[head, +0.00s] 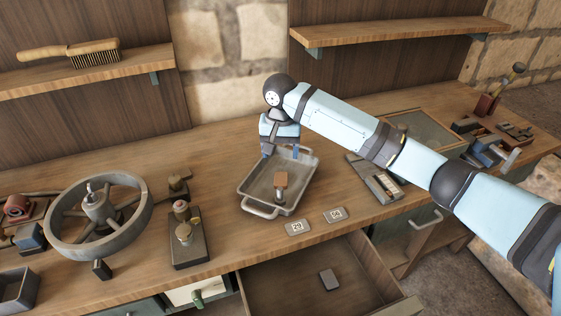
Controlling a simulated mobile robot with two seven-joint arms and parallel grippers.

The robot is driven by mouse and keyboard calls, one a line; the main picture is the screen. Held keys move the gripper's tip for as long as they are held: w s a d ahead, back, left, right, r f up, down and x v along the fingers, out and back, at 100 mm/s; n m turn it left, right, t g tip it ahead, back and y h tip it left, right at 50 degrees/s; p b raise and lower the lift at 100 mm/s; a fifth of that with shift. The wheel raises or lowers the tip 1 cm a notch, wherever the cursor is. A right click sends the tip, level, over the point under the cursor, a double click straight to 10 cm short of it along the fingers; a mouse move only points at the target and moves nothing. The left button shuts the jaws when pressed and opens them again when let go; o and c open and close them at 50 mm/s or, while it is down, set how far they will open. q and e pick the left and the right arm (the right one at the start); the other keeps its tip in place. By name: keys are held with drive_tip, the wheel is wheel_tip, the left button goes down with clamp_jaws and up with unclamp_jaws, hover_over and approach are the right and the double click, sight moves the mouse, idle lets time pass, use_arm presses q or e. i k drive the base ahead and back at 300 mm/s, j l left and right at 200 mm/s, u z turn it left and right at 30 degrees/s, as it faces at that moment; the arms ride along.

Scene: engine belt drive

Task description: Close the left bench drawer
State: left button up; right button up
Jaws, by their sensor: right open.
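A wooden bench drawer (262,290) is pulled out below the bench's front edge, at the bottom middle of the head view. A small grey block (329,279) lies inside it. The drawer's front is mostly cut off by the lower picture edge. My right gripper (281,153) is open, pointing down at the back edge of a metal tray, well behind and above the drawer. It holds nothing that I can see. My left gripper is not in view.
The metal tray (264,206) holds a brown-topped piece (281,183). Two number tags (297,227) lie before it. A handwheel (64,234) and a small fixture (187,245) stand left. A pale front with a green handle (197,299) is beside the drawer.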

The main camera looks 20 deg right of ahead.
sight(290, 283)
drive_tip(key=k, duration=1)
